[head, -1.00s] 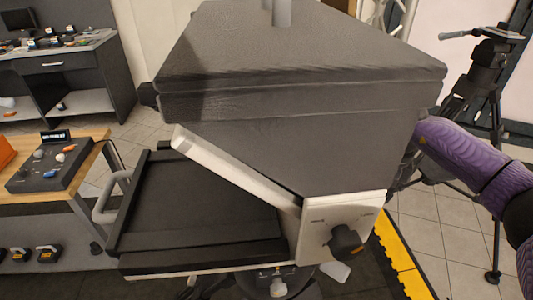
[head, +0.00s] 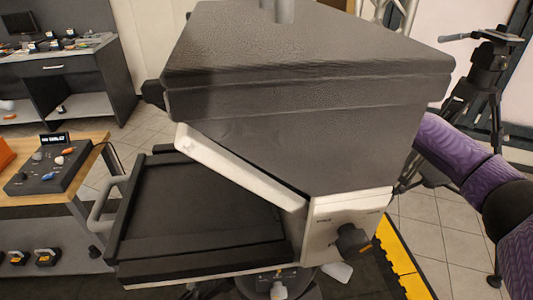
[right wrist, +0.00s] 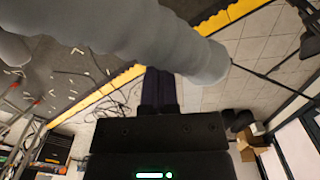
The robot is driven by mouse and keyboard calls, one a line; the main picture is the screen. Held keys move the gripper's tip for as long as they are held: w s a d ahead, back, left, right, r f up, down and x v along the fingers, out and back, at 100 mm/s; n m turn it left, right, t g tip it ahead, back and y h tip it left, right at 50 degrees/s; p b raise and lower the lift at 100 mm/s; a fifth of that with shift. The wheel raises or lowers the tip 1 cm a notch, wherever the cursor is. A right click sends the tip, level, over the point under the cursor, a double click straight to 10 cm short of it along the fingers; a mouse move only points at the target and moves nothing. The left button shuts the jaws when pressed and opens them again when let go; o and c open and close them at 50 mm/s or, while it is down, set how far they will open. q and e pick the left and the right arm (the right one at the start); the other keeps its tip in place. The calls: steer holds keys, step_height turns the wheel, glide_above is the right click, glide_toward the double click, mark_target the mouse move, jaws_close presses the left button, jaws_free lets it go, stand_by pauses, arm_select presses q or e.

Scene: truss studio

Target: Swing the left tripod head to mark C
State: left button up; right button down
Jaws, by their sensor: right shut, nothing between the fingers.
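A large dark grey hooded rig with a white frame (head: 240,165) fills the middle of the head view, tilted over a flat black tray (head: 195,215). A dark knob (head: 352,238) is on its white side panel. A tripod (head: 490,65) with a grey pan handle stands at the far right. I cannot tell which head is the left one, and no mark C is readable. My right arm, purple, passes behind the hood, hiding its gripper there. In the right wrist view my right gripper (right wrist: 160,78) is shut and empty, below a thick grey tube (right wrist: 130,35). My left gripper is out of view.
A wooden table (head: 85,165) with a control box (head: 48,170) stands at the left, and a dark desk (head: 65,62) behind it. A yellow-edged mat (head: 400,262) lies on the tiles at right. Cables and small litter show in the right wrist view.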

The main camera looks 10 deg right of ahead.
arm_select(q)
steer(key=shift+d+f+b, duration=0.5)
arm_select(e)
steer(key=shift+w+a, duration=0.15)
steer(key=shift+w, duration=0.35)
steer(key=shift+w+a, duration=0.15)
steer(key=shift+w, duration=0.35)
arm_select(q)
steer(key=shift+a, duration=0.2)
arm_select(e)
steer(key=shift+w+a, duration=0.1)
steer(key=shift+w, duration=0.15)
steer(key=shift+w+a+f+b, duration=0.1)
steer(key=shift+w+a+b, duration=0.1)
steer(key=shift+w+b, duration=0.3)
steer(key=shift+w+a, duration=0.15)
steer(key=shift+w, duration=0.1)
arm_select(q)
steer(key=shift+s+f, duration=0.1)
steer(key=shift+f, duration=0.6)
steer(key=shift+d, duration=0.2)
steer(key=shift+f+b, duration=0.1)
steer(key=shift+b, duration=0.2)
arm_select(e)
steer(key=shift+w, duration=0.15)
